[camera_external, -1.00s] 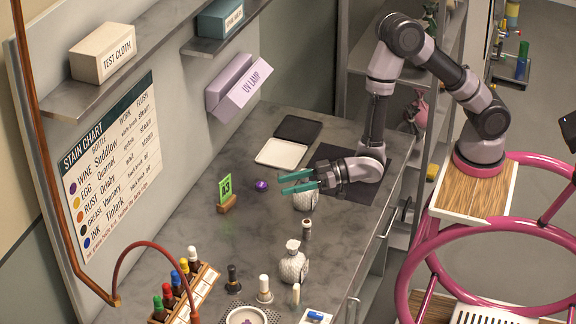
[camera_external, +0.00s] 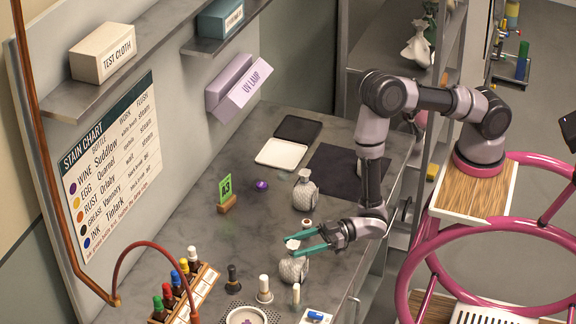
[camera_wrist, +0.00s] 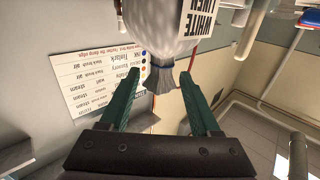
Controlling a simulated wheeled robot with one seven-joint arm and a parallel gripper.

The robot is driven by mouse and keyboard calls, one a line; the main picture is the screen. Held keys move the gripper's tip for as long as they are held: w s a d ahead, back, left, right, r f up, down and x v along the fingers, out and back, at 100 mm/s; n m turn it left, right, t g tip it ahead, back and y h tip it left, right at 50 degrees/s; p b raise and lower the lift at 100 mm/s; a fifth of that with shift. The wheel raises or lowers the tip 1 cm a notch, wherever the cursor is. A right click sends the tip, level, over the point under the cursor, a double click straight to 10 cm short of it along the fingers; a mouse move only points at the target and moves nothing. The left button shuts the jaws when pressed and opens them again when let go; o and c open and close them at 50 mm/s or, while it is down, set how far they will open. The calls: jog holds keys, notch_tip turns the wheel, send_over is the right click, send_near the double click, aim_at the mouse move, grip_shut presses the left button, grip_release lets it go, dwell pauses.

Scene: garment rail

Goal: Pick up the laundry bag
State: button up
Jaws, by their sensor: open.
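A pale, grey-white laundry bag (camera_external: 292,268) stands on the grey worktop near the front, its tied neck up. In the wrist view the bag (camera_wrist: 158,35) appears upside down and carries a white label reading "WHITE LINEN". My gripper (camera_external: 291,244) has green fingers, open and level with the top of this bag. In the wrist view the bag's gathered neck sits between the two fingers, with a gap on each side. A second, similar bag (camera_external: 305,193) stands farther back on the worktop, apart from my gripper.
A small dark-bodied bottle (camera_external: 306,225) stands just behind my gripper. A green number sign (camera_external: 225,190) and a purple item (camera_external: 262,185) are farther back.

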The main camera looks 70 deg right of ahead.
aim_at(283, 261)
jog(key=x, duration=0.4)
jog(key=shift+w+a, duration=0.25)
jog(key=shift+a, duration=0.05)
grip_shut()
dwell(1.1)
